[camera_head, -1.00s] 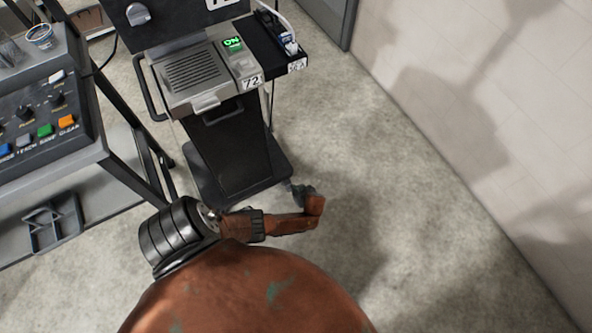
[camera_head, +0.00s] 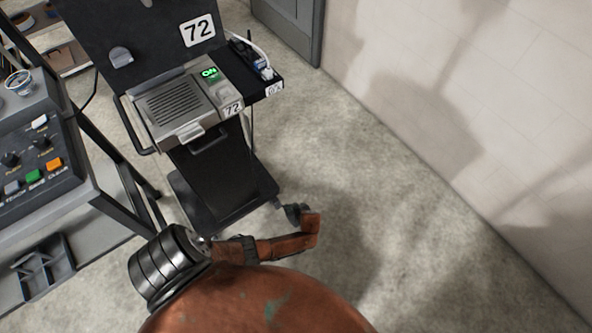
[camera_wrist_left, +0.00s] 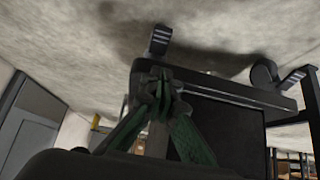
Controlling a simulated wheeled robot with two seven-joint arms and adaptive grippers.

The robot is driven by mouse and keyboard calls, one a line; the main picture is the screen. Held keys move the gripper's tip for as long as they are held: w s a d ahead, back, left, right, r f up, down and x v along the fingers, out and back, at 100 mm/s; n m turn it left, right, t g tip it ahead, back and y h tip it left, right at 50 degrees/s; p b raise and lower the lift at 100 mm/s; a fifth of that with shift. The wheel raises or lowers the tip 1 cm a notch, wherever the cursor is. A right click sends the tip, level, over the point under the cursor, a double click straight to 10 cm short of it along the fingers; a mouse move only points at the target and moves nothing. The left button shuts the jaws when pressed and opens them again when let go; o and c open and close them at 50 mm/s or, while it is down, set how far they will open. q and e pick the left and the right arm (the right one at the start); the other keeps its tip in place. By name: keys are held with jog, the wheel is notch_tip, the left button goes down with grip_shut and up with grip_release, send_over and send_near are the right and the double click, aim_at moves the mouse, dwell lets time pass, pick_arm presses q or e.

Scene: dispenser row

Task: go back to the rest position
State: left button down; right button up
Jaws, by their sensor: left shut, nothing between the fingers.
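My left arm, rust-brown with black rings, crosses the lower middle of the head view. My left gripper (camera_head: 294,212) shows small and dark at the arm's far end, by the lower right corner of the dispenser cart's base. In the left wrist view its green fingers (camera_wrist_left: 160,100) are shut with nothing between them, in front of the dark cart base. Whether it touches the cart I cannot tell. My right gripper is in neither view.
The dispenser cart (camera_head: 225,170), marked 72 with a green ON light, stands left of centre. A control panel (camera_head: 35,160) with coloured buttons sits on a grey bench at left. A pale wall (camera_head: 500,120) runs along the right. Floor (camera_head: 400,230) between cart and wall is clear.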

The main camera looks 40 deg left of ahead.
pick_arm(q)
jog(key=s+d+f+m+g+h, duration=0.1)
jog(key=s+d+f+m, duration=0.15)
jog(key=s, duration=0.45)
jog(key=s+d+f+m+h, duration=0.1)
jog(key=s+f+m+h, duration=0.2)
jog(key=s, duration=0.4)
jog(key=s+d+f+m+g, duration=0.1)
jog(key=s+d+f+m, duration=0.15)
jog(key=s+f, duration=0.35)
jog(key=s+d+m+h, duration=0.3)
jog(key=s+m, duration=0.6)
jog(key=s, duration=1.4)
jog(key=s+a+r+t+p, duration=0.1)
jog(key=s+r+p, duration=0.5)
jog(key=p, duration=0.8)
jog(key=shift+a+r, duration=0.2)
jog(key=shift+r, duration=0.65)
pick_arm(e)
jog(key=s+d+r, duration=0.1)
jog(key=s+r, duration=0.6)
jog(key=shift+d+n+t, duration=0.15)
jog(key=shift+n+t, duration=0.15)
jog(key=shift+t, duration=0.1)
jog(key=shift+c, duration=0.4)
